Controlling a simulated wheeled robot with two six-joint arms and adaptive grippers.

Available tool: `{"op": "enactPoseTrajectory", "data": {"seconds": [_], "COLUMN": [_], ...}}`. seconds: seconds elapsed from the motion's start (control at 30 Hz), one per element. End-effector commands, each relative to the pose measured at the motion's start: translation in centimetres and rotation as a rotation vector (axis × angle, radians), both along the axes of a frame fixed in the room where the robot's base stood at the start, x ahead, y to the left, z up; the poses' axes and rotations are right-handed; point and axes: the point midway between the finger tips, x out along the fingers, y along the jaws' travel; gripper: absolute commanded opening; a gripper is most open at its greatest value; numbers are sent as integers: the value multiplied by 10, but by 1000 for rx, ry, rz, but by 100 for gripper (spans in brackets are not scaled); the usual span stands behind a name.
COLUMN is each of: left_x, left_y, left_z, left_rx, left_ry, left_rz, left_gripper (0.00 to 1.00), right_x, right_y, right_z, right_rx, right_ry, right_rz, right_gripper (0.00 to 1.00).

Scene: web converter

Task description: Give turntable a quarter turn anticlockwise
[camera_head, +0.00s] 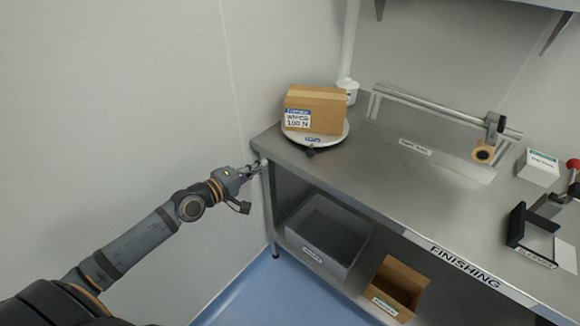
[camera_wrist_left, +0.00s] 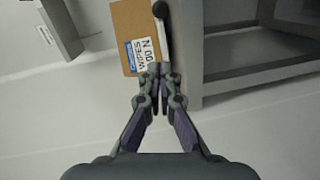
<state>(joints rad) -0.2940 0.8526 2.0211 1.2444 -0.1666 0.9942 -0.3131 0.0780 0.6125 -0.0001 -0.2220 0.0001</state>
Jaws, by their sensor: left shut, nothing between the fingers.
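The turntable (camera_head: 333,139) is a round white disc at the left back corner of the steel bench. A cardboard box (camera_head: 325,107) with a white and blue "WIPES" label stands on it. A small dark knob (camera_head: 310,151) shows at the turntable's front edge. My left gripper (camera_head: 262,164) is shut and empty, just left of the bench's left edge, apart from the turntable. In the left wrist view the shut fingers (camera_wrist_left: 160,72) lie in front of the box (camera_wrist_left: 133,28), with the dark knob (camera_wrist_left: 160,9) beyond them. My right gripper is not in view.
The bench top (camera_head: 370,170) is clear in front of the turntable. A grey bin (camera_head: 325,235) and an open carton (camera_head: 398,285) sit on the lower shelf. Walls close in behind and left.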

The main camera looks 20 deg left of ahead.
Motion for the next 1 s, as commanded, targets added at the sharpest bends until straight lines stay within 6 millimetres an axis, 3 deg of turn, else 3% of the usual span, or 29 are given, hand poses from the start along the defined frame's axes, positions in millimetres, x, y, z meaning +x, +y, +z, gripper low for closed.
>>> {"op": "enactPoseTrajectory", "data": {"seconds": [0.1,0.2,0.63,0.8,1.0], "left_x": [5,16,95,102,105], "left_y": [-1,-6,-43,-66,-75], "left_z": [0,-3,-11,-17,-20], "left_rx": [-2,-5,-3,-1,3], "left_ry": [-4,-7,-5,-2,-3], "left_rz": [5,7,1,2,2], "left_gripper": [0,0,0,0,0], "right_x": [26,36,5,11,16], "right_y": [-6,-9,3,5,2], "right_z": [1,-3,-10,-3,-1], "right_rx": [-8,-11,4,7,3], "right_ry": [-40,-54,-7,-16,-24], "right_rz": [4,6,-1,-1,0], "right_gripper": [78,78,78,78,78]}}
